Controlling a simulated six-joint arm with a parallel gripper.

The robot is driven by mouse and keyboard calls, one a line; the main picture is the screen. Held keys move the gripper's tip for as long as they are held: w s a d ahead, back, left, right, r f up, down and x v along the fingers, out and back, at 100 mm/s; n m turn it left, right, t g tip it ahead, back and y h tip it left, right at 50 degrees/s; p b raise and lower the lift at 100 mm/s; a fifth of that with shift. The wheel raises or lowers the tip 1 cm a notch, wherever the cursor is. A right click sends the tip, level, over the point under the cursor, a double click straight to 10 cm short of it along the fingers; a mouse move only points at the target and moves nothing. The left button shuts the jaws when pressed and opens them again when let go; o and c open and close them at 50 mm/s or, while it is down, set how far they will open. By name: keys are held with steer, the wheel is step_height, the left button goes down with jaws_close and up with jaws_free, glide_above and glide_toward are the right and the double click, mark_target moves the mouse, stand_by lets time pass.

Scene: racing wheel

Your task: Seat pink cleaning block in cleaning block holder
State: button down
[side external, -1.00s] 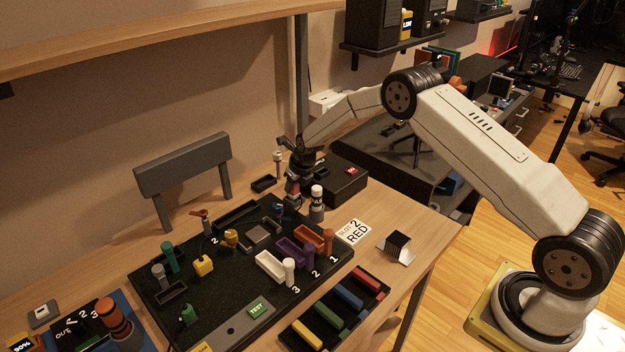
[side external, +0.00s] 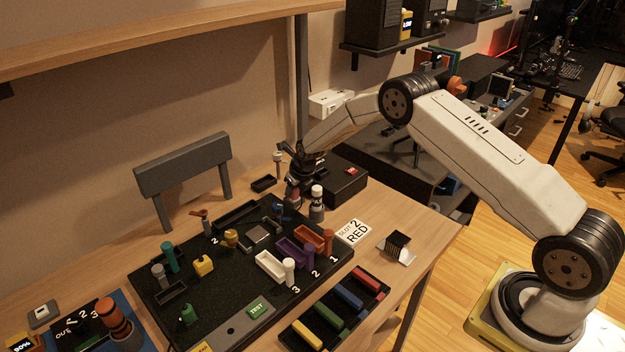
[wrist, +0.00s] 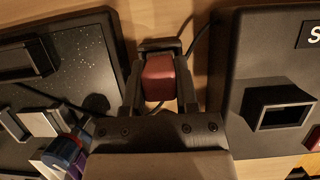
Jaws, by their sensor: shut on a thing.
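My gripper (wrist: 160,100) is shut on a dark pink-red block, which I take to be the pink cleaning block (wrist: 160,77), held between its two fingers in the wrist view. A small empty black tray (side external: 264,184) lies on the table behind the board. Which of these is the holder is unclear.
The black board (side external: 220,290) with several coloured parts lies left of my gripper. A black box (side external: 343,184) stands to the right, its dark opening (wrist: 280,115) visible in the wrist view. A white-capped bottle (side external: 316,204) stands close by. A dark cable (wrist: 200,38) runs near the fingers.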

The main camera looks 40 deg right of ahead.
steer(key=shift+f, duration=0.1)
steer(key=shift+c, duration=1.5)
jaws_free()
steer(key=v, duration=0.7)
steer(key=shift+r, duration=0.4)
steer(key=shift+s, duration=0.15)
